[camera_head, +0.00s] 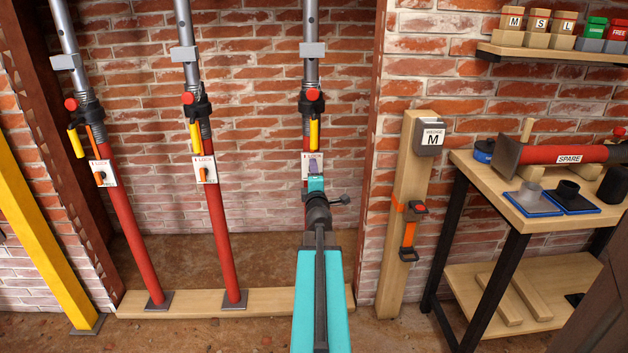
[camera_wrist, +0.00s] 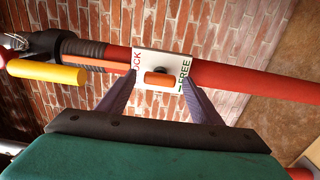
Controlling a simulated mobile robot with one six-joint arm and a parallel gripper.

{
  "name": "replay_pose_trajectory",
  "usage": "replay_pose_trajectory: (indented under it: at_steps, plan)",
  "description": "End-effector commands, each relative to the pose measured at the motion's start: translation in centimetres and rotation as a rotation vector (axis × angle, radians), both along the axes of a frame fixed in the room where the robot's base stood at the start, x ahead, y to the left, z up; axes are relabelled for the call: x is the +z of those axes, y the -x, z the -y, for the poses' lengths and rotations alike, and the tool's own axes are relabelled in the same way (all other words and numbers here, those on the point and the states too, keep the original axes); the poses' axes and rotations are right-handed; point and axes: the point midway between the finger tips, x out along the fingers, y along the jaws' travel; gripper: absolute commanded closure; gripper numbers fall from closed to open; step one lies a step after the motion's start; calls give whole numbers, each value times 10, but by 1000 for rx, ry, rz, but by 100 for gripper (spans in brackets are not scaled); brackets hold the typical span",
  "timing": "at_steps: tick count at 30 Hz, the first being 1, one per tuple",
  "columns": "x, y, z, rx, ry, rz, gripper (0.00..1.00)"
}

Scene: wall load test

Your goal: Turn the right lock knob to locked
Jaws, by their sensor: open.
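The right prop's lock plate (camera_head: 312,158) is white, on a red post; my gripper covers its lower part and knob in the head view. In the wrist view the plate (camera_wrist: 171,62) has lettering ending "CK" at its left edge and "FREE" at its right edge. Its orange knob (camera_wrist: 158,78) lies lengthwise along the post, on the plate's lower middle. My gripper (camera_wrist: 157,88) is open, with one finger on each side of the knob and visible gaps between. It also shows in the head view (camera_head: 315,172). Whether the fingers touch the plate is unclear.
Left (camera_head: 101,174) and middle (camera_head: 205,170) lock plates sit on neighbouring red posts. A yellow handle (camera_head: 314,134) hangs above the right plate. A wooden post (camera_head: 404,220) and a bench (camera_head: 473,178) with a red spare prop (camera_head: 545,154) stand to the right.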

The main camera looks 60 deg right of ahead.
Motion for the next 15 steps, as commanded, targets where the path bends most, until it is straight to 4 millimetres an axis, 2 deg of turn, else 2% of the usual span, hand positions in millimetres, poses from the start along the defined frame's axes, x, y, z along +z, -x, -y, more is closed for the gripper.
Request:
replay_pose_trajectory:
  at_steps: [15]
  plan:
    - [2, 16, -23, 2, -3, 0, 41]
